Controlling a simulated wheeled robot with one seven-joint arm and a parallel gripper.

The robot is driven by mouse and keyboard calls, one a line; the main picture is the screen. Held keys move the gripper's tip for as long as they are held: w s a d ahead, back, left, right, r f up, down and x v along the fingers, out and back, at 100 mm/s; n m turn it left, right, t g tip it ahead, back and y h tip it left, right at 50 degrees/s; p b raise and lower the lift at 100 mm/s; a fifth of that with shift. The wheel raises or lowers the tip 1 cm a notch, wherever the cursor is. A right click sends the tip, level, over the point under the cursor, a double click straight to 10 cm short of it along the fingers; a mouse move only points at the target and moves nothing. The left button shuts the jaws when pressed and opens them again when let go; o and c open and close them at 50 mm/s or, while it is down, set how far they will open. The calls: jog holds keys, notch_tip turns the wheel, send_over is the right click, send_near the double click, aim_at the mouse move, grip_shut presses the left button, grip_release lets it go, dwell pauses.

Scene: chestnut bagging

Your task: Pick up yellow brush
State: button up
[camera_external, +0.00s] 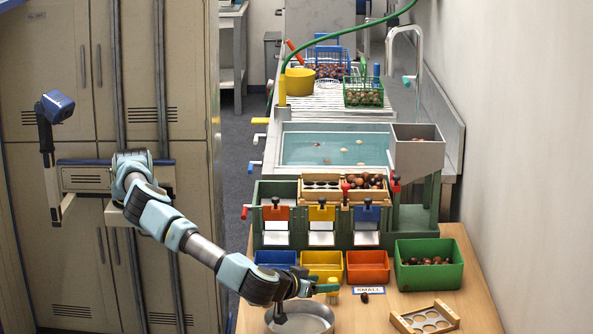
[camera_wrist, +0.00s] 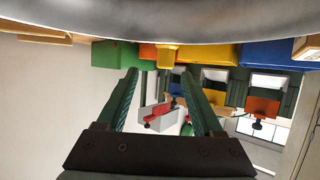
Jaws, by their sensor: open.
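The yellow brush (camera_external: 333,284) looks like a small upright yellow piece in front of the yellow and orange bins, partly hidden by my gripper. In the wrist view, which looks upside down, the yellow piece (camera_wrist: 166,56) shows between and beyond my fingertips. My gripper (camera_external: 326,288) reaches in from the left, low over the table beside the brush. In the wrist view my gripper (camera_wrist: 159,74) has its two green fingers wide apart with nothing held between them. Whether a finger touches the brush cannot be told.
A metal bowl (camera_external: 327,311) sits below my wrist. Blue (camera_external: 275,258), yellow (camera_external: 321,259) and orange (camera_external: 367,267) bins stand behind, with a green bin of chestnuts (camera_external: 430,279) to the right. A wooden holed tray (camera_external: 403,325) and a "SMALL" label (camera_external: 369,290) lie on the table.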

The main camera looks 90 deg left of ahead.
aim_at(334, 283)
jog(key=x, duration=0.4)
jog(key=shift+a, duration=0.15)
jog(key=shift+s+a+p+x, duration=0.15)
jog(key=shift+p+x, duration=0.35)
jog(key=shift+x, duration=0.85)
jog(key=shift+s+a+p+x, duration=0.15)
jog(key=shift+p+x, duration=0.35)
jog(key=shift+x, duration=0.8)
jog(key=shift+d, duration=0.1)
jog(key=shift+c, duration=0.4)
grip_shut()
